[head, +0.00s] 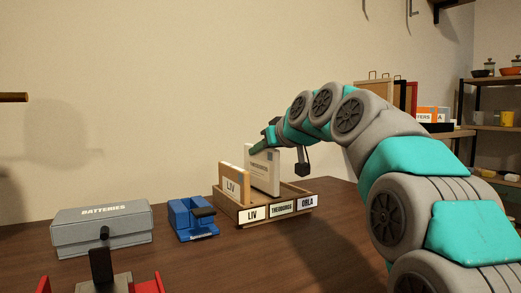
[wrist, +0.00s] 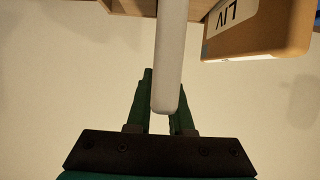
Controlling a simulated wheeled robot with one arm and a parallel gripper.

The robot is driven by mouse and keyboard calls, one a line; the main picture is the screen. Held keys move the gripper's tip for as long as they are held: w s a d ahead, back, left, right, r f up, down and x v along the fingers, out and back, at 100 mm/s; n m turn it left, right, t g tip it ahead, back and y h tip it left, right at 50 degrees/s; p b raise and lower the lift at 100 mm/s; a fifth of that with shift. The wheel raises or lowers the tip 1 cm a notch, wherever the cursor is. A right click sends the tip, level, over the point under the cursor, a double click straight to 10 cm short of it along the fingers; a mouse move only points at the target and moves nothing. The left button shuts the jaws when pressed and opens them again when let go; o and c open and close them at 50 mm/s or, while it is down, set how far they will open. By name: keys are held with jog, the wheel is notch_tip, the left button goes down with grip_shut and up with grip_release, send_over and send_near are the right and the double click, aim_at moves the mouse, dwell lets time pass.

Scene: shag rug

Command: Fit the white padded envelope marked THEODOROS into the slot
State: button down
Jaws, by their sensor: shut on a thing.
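The white padded envelope (head: 262,170) stands upright over the middle part of the wooden sorter (head: 240,218), above the THEODOROS label (head: 282,208). Its lower part is behind the sorter's front and the LIV envelope, so I cannot tell how deep it sits. My gripper (head: 268,143) is shut on its top edge. In the wrist view my green fingers (wrist: 160,90) lie either side of the white envelope (wrist: 170,55), whose far end runs out of the picture at the sorter.
A tan LIV envelope (head: 233,184) stands in the left slot, close beside the white one; it also shows in the wrist view (wrist: 262,35). The OHLA slot (head: 307,201) at right looks empty.

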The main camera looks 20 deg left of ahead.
aim_at(278, 156)
jog(key=shift+f+b, duration=1.15)
jog(key=shift+f, duration=0.8)
jog(key=c, duration=0.7)
grip_release()
jog(key=shift+c, duration=0.2)
jog(key=shift+s+d, duration=0.1)
jog(key=shift+p+v, duration=0.4)
jog(key=shift+v, duration=3.35)
jog(key=shift+r, duration=0.1)
